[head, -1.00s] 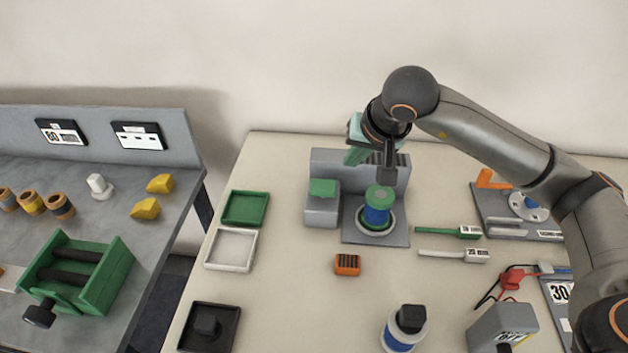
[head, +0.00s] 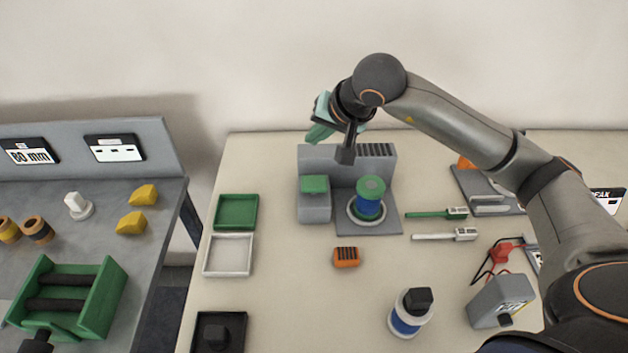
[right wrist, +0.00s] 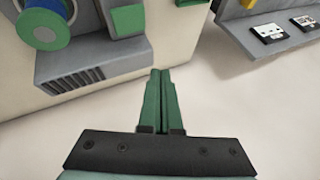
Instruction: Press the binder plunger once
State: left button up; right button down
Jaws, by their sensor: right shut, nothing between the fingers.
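A grey station stands at the back of the table. Its low block on the left carries a green button-like top (head: 314,184). Beside it, a blue cylinder with a green round top (head: 370,192) stands upright in a pale ring. I cannot tell which part is the binder plunger; a blue and white pot with a black cap (head: 417,300) also stands near the front. My right gripper (head: 318,133) is shut and empty, above and behind the station's left end. In the right wrist view, its green fingers (right wrist: 160,75) are together, apart from the green top (right wrist: 128,19). My left gripper is not visible.
The station's grey back wall (head: 320,160) rises just below my gripper. Green (head: 220,211) and white (head: 207,254) trays lie left, an orange block (head: 346,257) in front. Green and white tools (head: 436,214) lie right. A separate grey bench (head: 100,238) stands left.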

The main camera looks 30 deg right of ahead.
jog(key=b, duration=0.5)
send_over(308, 177)
jog(key=s, duration=0.3)
jog(key=f, duration=0.7)
jog(key=shift+w+d+f, duration=0.2)
jog(key=shift+d+f, duration=0.05)
jog(key=shift+f, duration=0.15)
jog(key=shift+f+b, duration=0.55)
jog(key=shift+b, duration=0.25)
jog(key=shift+f+b, duration=0.4)
jog(key=shift+b, duration=0.1)
